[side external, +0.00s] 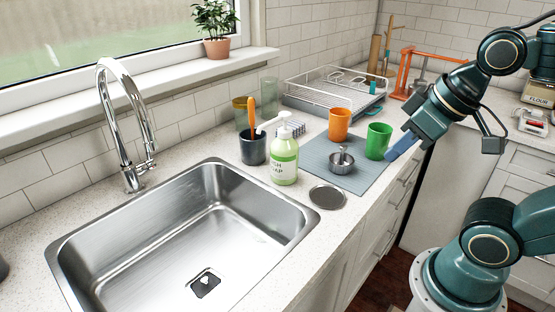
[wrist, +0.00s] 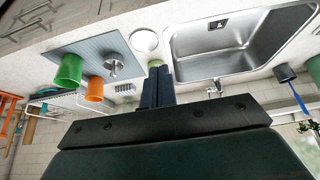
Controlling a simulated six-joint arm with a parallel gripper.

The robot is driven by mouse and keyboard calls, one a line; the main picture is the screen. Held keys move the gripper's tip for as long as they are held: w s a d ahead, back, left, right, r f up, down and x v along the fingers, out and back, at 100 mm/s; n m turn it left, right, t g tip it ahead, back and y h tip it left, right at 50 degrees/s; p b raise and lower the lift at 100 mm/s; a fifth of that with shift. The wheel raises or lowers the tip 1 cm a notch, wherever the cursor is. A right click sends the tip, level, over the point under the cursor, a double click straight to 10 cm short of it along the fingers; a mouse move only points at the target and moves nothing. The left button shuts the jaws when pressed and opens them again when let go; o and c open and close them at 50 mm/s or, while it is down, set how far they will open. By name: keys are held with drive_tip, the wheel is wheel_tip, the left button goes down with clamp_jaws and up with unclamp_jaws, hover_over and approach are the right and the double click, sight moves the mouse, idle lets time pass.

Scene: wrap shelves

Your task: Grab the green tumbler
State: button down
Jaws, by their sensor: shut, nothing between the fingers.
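The green tumbler (side external: 377,141) stands upright on the grey-blue mat (side external: 362,174) near the counter's front edge. In the wrist view the green tumbler (wrist: 69,69) shows at the left, well to the left of the fingers. My gripper (side external: 391,156) is shut and empty. In the side view its blue fingertips appear just right of the tumbler; I cannot tell the exact gap. In the wrist view my gripper (wrist: 156,84) has its two fingers together, covering part of the soap bottle (wrist: 155,63).
An orange tumbler (side external: 339,124) stands close behind the green one. A small metal pot (side external: 342,166) sits on the mat in front. The soap bottle (side external: 284,160), dark cup (side external: 252,148) and sink (side external: 190,235) lie left. A wire dish rack (side external: 330,92) stands behind.

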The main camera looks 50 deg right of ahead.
drive_tip(key=shift+c, duration=1.4)
unclamp_jaws()
drive_tip(key=shift+w+r, duration=0.1)
drive_tip(key=w+d+r+g, duration=0.1)
drive_tip(key=w+d+r, duration=0.2)
drive_tip(key=w+d, duration=0.25)
drive_tip(key=g, duration=0.5)
hover_over(377, 142)
drive_tip(key=d, duration=0.3)
wheel_tip(377, 142, down, 14)
drive_tip(key=shift+w+r+n, duration=0.2)
drive_tip(key=shift+w+n, duration=0.2)
drive_tip(key=shift+w, duration=0.05)
drive_tip(key=shift+f, duration=0.1)
